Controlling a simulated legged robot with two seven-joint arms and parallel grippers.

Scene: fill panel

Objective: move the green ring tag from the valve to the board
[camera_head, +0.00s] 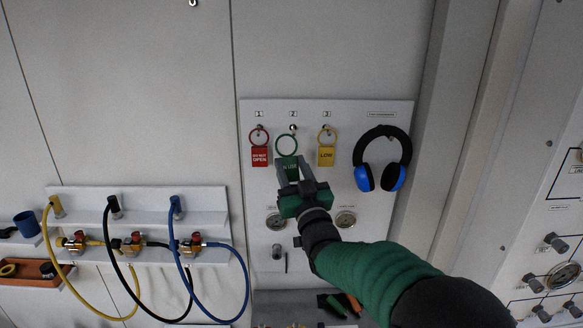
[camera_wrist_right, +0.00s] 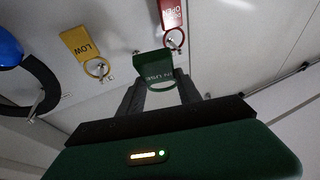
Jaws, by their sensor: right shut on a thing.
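The green ring tag (camera_head: 289,163) is in the jaws of my right gripper (camera_head: 291,174), in front of the white board (camera_head: 390,220). Its green ring (camera_head: 287,145) shows above the jaws, just under the peg marked 2 (camera_head: 293,128); I cannot tell whether it touches the peg. In the right wrist view the tag (camera_wrist_right: 153,66) sits between the fingertips (camera_wrist_right: 158,88). The valves (camera_head: 133,242) with red knobs are on a shelf at left. My left gripper is not in view.
A red tag (camera_head: 259,156) and a yellow tag (camera_head: 326,155) hang on pegs close on either side. Blue and black headphones (camera_head: 382,158) hang at the board's right. Yellow, black and blue hoses (camera_head: 172,262) loop at the left shelf.

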